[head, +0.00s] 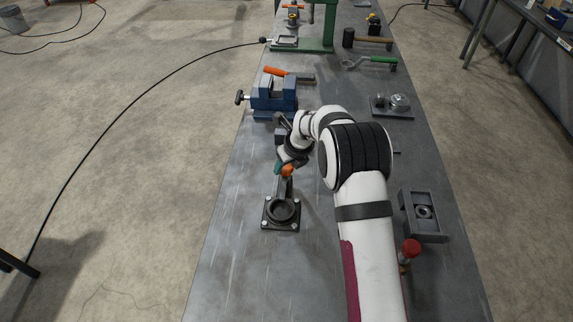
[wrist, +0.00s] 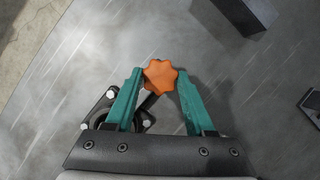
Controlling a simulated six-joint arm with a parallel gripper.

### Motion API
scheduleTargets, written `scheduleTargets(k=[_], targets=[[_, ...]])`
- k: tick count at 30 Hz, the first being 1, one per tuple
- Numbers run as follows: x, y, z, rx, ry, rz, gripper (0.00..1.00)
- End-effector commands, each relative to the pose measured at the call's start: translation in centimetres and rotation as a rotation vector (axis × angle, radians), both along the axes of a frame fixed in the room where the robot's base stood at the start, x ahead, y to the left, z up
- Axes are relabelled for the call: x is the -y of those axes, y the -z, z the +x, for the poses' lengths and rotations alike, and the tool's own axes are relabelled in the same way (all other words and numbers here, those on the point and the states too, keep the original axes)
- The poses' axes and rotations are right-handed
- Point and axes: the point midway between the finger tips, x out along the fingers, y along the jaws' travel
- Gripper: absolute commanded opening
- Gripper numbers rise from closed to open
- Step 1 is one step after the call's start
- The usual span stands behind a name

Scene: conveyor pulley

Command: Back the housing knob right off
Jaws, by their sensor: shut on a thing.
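The housing knob is orange and star-shaped; in the wrist view the knob (wrist: 160,76) sits between my two green fingertips. In the head view the knob (head: 287,170) shows small beside my gripper (head: 281,167). My gripper (wrist: 159,78) is shut on the knob, one finger on each side. The dark housing (head: 282,210) has a round bore and a square bolted base on the bench. A dark bar runs from the housing up toward the knob. In the wrist view the housing (wrist: 95,108) is mostly hidden behind my gripper. Whether the knob's thread is engaged cannot be seen.
A blue vise (head: 272,93) stands behind the gripper. A dark block with a bore (head: 423,212) and a red-topped item (head: 411,247) lie right of my arm. A bearing on a plate (head: 397,103) lies farther back. The bench (head: 235,265) is clear in front of the housing.

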Motion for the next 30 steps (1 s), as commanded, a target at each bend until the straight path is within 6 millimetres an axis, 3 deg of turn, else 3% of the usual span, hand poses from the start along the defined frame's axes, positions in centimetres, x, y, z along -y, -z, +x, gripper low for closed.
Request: scheduleTargets(k=[11, 30], targets=[[0.12, 0.05, 0.04, -0.004, -0.148, 0.000, 0.00], [0.34, 0.10, 0.45, -0.003, -0.737, 0.000, 0.00]])
